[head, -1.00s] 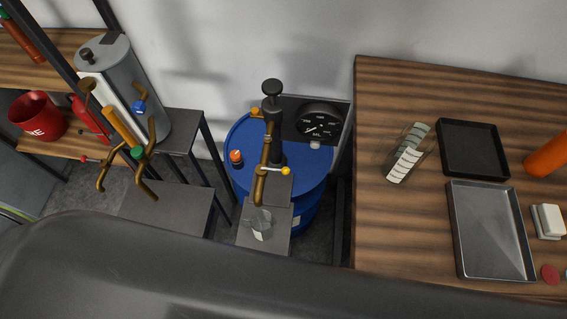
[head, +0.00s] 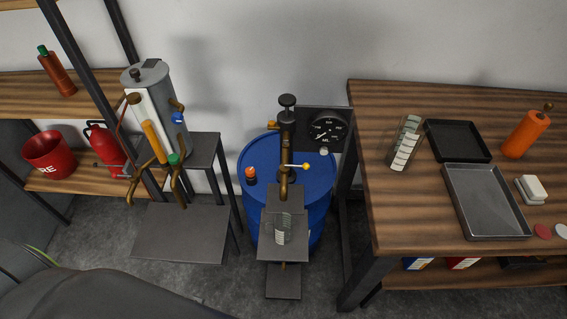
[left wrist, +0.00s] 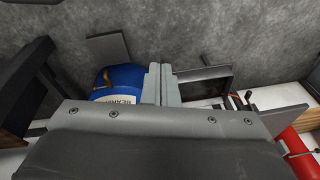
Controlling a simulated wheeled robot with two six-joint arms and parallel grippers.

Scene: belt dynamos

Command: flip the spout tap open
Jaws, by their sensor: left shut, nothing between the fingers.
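The hand pump (head: 287,125) stands on top of a blue drum (head: 258,170). Its brass spout (head: 284,183) points down, and a thin tap lever with a yellow knob (head: 306,166) sticks out sideways to the right. A clear measuring beaker (head: 283,228) stands on a small grey stand below the spout. In the left wrist view the blue drum (left wrist: 115,82) with a white label shows behind and left of my left gripper (left wrist: 161,70). Its fingers are together and empty, apart from the drum as far as I can tell. My right gripper is in neither view.
A metal tank (head: 158,90) with brass taps and coloured handles stands at left, above a grey step (head: 180,232). A wooden bench (head: 400,225) at right carries a black tray (head: 457,141), a steel tray (head: 487,202) and another graduated beaker (head: 405,145). Floor shows between them.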

